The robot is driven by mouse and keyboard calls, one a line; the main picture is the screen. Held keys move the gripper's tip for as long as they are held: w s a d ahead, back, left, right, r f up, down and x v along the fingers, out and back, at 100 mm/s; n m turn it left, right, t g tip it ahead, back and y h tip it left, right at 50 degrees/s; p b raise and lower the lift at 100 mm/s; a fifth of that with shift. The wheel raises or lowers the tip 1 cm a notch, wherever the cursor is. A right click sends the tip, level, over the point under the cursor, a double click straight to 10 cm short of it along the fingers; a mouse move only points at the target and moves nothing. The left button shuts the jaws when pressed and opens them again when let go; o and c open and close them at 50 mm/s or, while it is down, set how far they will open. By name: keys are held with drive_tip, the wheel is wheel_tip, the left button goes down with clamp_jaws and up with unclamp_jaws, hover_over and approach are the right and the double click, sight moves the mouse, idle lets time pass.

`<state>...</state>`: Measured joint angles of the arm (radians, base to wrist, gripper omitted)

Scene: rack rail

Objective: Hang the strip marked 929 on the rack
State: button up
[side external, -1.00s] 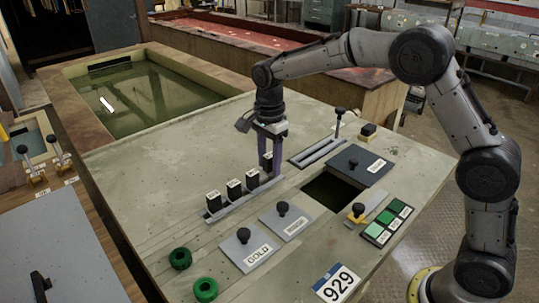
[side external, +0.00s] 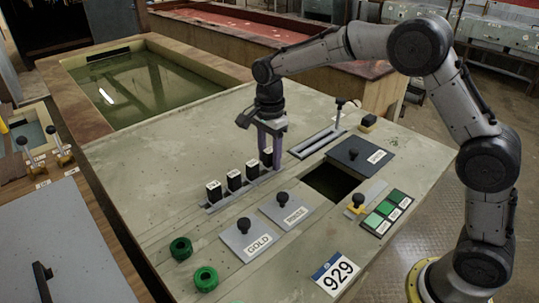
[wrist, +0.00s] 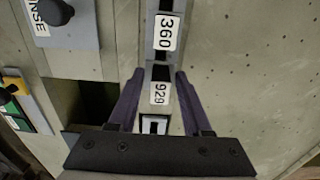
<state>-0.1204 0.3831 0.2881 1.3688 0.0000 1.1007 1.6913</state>
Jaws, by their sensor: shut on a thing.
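The dark strip with the white 929 label (wrist: 159,93) is between the two fingers of my gripper (wrist: 160,73) in the wrist view. In the side view my gripper (side external: 270,152) points down and is shut on this strip, partly hiding it. The strip is upright at the far end of the grey rack rail (side external: 228,201). Whether it is fully seated on the rail cannot be told. Beside it on the rail is a strip marked 360 (wrist: 165,32), and more dark strips (side external: 214,191) stand in the same row.
A white 929 card (side external: 336,273) lies at the table's front. Knobbed plates marked GOLD (side external: 247,237) and RINSE (side external: 290,208) lie near the rail. An open dark hole (side external: 328,182) is right of the gripper. Green rings (side external: 181,248) lie at front left.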

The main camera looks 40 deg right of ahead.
drive_tip(key=shift+f, duration=0.5)
drive_tip(key=o, duration=1.2)
drive_tip(key=shift+r, duration=3.5)
